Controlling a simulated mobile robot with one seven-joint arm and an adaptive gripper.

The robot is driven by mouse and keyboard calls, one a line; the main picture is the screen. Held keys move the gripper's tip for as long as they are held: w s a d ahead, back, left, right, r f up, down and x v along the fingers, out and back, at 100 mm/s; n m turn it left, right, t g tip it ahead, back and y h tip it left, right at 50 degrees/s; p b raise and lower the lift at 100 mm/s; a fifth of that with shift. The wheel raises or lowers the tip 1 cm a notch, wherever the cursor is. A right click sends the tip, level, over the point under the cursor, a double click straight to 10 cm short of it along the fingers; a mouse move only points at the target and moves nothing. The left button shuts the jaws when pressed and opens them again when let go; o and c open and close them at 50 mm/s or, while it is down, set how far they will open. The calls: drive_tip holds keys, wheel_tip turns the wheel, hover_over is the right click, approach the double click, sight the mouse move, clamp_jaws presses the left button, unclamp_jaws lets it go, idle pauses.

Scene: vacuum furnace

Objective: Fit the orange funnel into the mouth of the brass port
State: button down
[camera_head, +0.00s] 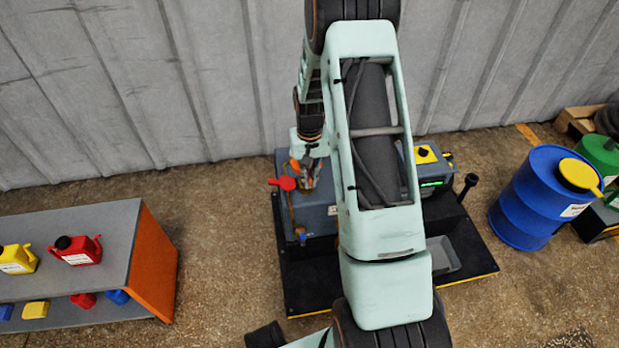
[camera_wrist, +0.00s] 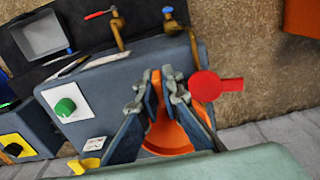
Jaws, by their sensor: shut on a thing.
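My gripper (camera_head: 309,178) is shut on the orange funnel (camera_head: 295,165), above the left end of the grey-blue machine. In the wrist view my gripper (camera_wrist: 158,98) has its fingers on both sides of the funnel (camera_wrist: 168,138), whose wide bowl lies towards the camera. A round red piece with a short tab (camera_wrist: 208,86) is just right of the fingers; it also shows in the head view (camera_head: 285,183). The mouth of the brass port cannot be made out; the gripper and funnel may hide it. I cannot tell whether the funnel touches the port.
The machine (camera_wrist: 85,90) carries a green knob (camera_wrist: 65,107) and brass pipe fittings (camera_wrist: 172,20). A grey tray (camera_head: 443,256) lies at its front right. A blue drum (camera_head: 535,200) stands right. A shelf (camera_head: 120,235) with small cans stands left. A ribbed wall is close behind.

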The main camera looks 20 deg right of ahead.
drive_tip(key=shift+f+b, duration=1.55)
drive_tip(key=shift+f, duration=1)
drive_tip(key=shift+f, duration=0.3)
drive_tip(key=c, duration=2)
unclamp_jaws()
drive_tip(key=shift+c, duration=0.2)
drive_tip(key=shift+r, duration=0.1)
wheel_tip(320, 180, up, 12)
drive_tip(key=shift+s+f, duration=0.1)
